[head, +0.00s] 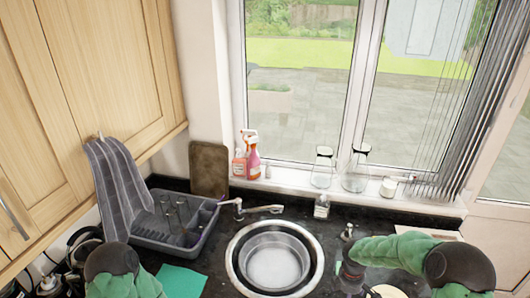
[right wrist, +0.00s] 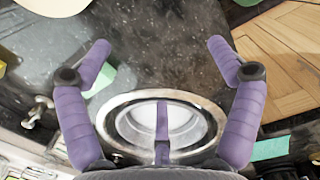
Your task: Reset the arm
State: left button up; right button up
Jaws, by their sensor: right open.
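My right arm (head: 400,252) reaches in from the right in the head view, its green forearm pointing left over the dark counter, just right of the round sink. In the right wrist view my right gripper (right wrist: 159,50) has its purple fingers spread wide with nothing between the tips. The round sink (right wrist: 196,104) lies below the fingers. My left arm (head: 122,282) shows at the lower left of the head view; its gripper is not visible.
The round sink (head: 235,262) holds a metal bowl (head: 274,265). A grey dish rack (head: 150,229) with glasses stands left of it, near a teal cloth (head: 182,281). Spray bottles (head: 252,160) and glass flasks (head: 356,170) stand on the windowsill. Wooden cabinets (head: 105,75) overhang at left.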

jog(key=s+a+f+m+y, duration=0.1)
jog(key=s+a+f, duration=0.1)
jog(key=a, duration=0.1)
jog(key=s+a+f+m+y, duration=0.1)
jog(key=s+a+f, duration=0.1)
jog(key=a+f, duration=0.1)
jog(key=s+a+f+m, duration=0.2)
jog(key=shift+s+a+f+y, duration=0.15)
jog(key=shift+s+a+y, duration=0.05)
jog(key=shift+a+y, duration=0.2)
jog(key=s+a+f+m+y, duration=0.1)
jog(key=s+a+f+m, duration=0.2)
jog(key=s+a+m, duration=0.35)
jog(key=s+a+f+m+y, duration=0.1)
jog(key=s+a+f+m, duration=0.25)
jog(key=s+m, duration=0.5)
notch_tip(320, 180, down, 19)
jog(key=s+n+b, duration=0.1)
jog(key=n+b, duration=0.1)
jog(key=b, duration=1.6)
jog(key=shift+s+d+r+t, duration=0.2)
jog(key=shift+d+t, duration=0.1)
jog(key=shift+d, duration=0.15)
